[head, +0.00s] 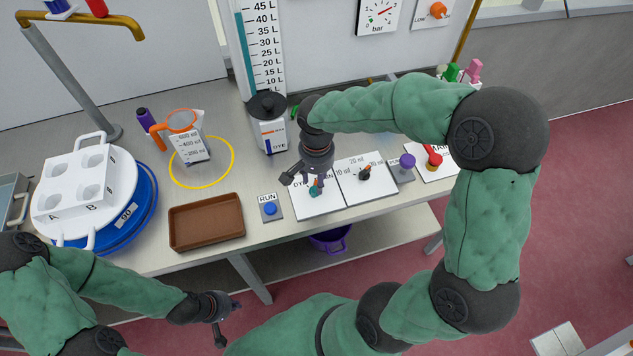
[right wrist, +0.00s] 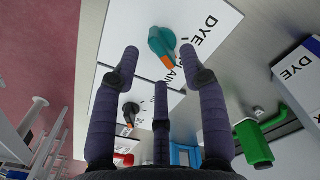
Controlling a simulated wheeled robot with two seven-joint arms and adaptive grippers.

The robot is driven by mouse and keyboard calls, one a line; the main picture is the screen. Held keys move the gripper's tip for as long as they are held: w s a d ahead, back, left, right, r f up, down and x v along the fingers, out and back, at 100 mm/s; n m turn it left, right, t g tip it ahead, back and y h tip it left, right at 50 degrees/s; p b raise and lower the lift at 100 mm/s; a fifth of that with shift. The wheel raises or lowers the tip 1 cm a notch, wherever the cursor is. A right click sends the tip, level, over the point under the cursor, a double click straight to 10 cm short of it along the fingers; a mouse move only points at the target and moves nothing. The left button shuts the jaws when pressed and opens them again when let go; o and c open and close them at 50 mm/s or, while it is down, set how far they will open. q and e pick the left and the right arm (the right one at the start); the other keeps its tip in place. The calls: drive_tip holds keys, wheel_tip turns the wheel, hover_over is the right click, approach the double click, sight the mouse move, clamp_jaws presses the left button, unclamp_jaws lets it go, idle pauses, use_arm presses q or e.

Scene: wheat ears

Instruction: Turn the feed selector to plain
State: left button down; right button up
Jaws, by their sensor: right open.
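The feed selector is a teal knob (head: 316,187) with an orange end, on a white plate (head: 328,208) partly hidden by my right gripper. In the right wrist view the teal knob (right wrist: 160,42) has its orange end pointing down the picture, near letters ending in "AIN". The word "DYE" stands further right and up; a finger hides part of the other label. My right gripper (head: 304,184) is open above the knob, its fingers (right wrist: 160,66) spread and apparently apart from it. My left gripper (head: 229,322) is open and empty in front of the table.
A second plate with a black knob (head: 364,173), a purple knob (head: 407,161) and a red lever (head: 433,156) lie to the right. A blue RUN button (head: 269,208) and brown tray (head: 206,221) lie left. The DYE container (head: 267,122) stands behind.

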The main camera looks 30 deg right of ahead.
wheel_tip(320, 180, up, 9)
drive_tip(key=shift+r, duration=0.2)
idle(0.6)
